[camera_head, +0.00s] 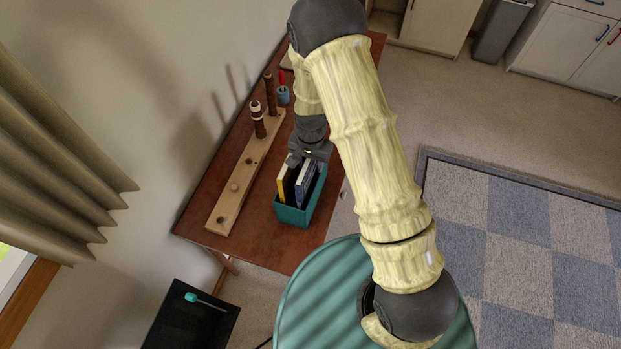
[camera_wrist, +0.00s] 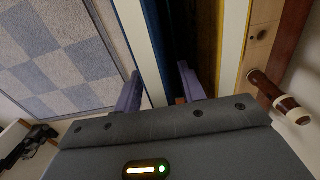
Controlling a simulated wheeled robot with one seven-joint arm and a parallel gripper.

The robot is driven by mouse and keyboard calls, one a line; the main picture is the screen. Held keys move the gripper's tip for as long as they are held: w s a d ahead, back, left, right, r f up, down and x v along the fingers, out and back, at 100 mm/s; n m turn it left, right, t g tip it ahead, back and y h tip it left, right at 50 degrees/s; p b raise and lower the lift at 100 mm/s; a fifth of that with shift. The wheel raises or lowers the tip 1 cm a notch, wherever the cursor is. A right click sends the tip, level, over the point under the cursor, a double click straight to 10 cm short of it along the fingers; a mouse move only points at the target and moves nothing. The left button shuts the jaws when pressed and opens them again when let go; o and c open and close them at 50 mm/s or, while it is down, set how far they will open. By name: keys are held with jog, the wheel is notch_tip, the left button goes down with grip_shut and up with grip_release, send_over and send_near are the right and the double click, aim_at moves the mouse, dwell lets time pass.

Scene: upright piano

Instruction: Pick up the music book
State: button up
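A teal box (camera_head: 291,215) on the brown table holds upright books, including a dark blue one (camera_head: 306,182) and a yellow one (camera_head: 284,184). Which of them is the music book I cannot tell. My gripper (camera_head: 300,163) points down at the far end of the box. In the wrist view, my gripper's fingers (camera_wrist: 160,88) stand apart, on either side of a blue-covered book (camera_wrist: 141,42) with a white page edge. That book nearly fills the gap, and a narrow dark space shows beside the right finger. The yellow book (camera_wrist: 219,50) stands to the right, outside the fingers.
A wooden board (camera_head: 236,188) with pegs and turned dark pieces lies along the wall side of the table (camera_head: 268,225). A blue cup (camera_head: 283,95) stands behind it. A black stand (camera_head: 190,318) with a teal-handled tool is at lower left. The checkered carpet (camera_head: 520,240) is clear.

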jog(key=shift+w+a, duration=0.1)
grip_shut()
dwell(0.3)
jog(key=shift+r, duration=0.15)
